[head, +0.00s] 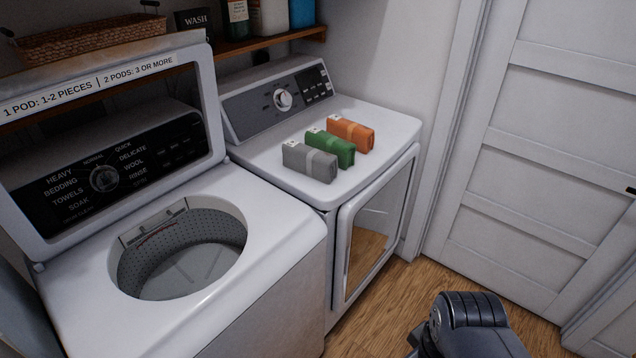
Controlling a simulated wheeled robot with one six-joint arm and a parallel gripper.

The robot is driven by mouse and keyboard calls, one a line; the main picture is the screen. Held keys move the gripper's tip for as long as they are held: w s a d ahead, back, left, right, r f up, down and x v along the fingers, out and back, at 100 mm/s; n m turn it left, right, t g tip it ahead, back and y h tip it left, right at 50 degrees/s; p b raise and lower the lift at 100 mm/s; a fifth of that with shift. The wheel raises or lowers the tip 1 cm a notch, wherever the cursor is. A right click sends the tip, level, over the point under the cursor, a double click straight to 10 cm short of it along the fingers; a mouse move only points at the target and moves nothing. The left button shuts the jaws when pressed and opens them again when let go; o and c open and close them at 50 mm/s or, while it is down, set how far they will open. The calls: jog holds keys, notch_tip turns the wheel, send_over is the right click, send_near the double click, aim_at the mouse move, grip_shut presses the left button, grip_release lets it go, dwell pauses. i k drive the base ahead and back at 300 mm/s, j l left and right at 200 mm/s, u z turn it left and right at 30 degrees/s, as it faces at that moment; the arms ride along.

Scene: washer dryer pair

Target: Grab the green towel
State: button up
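The green towel (331,148) is a folded, banded bundle with a small white tag. It lies on top of the dryer (386,130), between a grey towel (311,161) at its front left and an orange towel (351,134) at its back right. The three lie close together in a slanted row. A dark part of my arm shows at the bottom right, over the floor and apart from the towels. My gripper's fingers are not in view.
The washer (285,238) stands left of the dryer with its lid (214,95) raised and its drum (185,255) empty. A shelf (270,42) with bottles and a basket (90,38) hangs above. Wood floor (400,290) is clear in front of the white door (520,150).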

aim_at(317, 138)
jog(key=i+l+z, duration=0.1)
jog(key=i+z, duration=0.2)
jog(key=i, duration=0.3)
jog(key=i+j+z, duration=0.1)
jog(key=i+z, duration=0.15)
jog(key=i, duration=0.4)
